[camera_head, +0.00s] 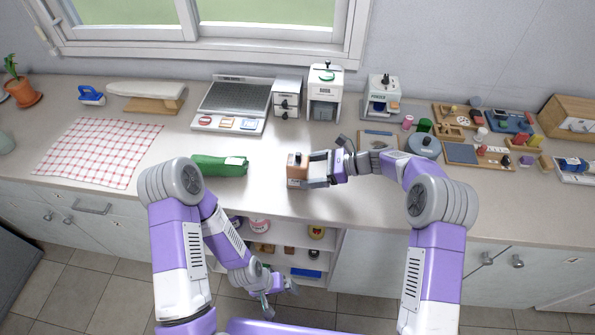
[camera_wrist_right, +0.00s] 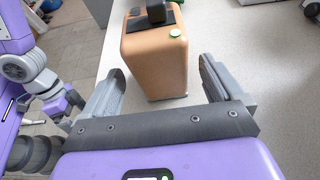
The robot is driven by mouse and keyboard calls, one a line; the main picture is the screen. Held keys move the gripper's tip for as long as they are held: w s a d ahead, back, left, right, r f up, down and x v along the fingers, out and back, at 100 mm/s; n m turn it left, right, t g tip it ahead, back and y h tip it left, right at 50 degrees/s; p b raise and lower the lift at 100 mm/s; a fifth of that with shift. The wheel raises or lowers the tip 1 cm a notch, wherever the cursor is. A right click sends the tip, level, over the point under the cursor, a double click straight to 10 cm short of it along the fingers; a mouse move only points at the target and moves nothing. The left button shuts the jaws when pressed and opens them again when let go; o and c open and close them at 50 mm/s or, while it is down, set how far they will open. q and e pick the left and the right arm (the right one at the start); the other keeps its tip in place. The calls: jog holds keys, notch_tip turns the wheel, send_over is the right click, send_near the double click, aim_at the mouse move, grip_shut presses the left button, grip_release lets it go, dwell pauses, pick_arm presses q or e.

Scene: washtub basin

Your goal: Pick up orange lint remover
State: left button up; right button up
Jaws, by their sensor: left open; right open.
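The orange lint remover (camera_head: 297,171) is a tan-orange block with a dark top part, standing on the counter near its front edge. In the right wrist view the lint remover (camera_wrist_right: 155,65) shows a black fitting and a small green button on top. My right gripper (camera_head: 312,169) is open at its right side. In the right wrist view the fingers of my right gripper (camera_wrist_right: 160,82) lie to either side of the block, with visible gaps. My left gripper (camera_head: 279,298) is open, low in front of the cabinet shelves and away from the block.
A green rolled cloth (camera_head: 219,166) lies left of the block. A flat grey-topped device (camera_head: 233,103) and white machines (camera_head: 325,95) stand behind. Wooden trays with small items (camera_head: 470,155) fill the right. Open shelves (camera_head: 285,235) lie below the counter.

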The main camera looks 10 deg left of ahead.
jog(key=shift+d, duration=0.1)
jog(key=shift+c, duration=0.4)
jog(key=shift+w, duration=0.1)
jog(key=c, duration=1.1)
jog(key=shift+r, duration=0.15)
notch_tip(320, 180, up, 10)
jog(key=shift+f+p, duration=0.1)
jog(key=shift+p, duration=0.7)
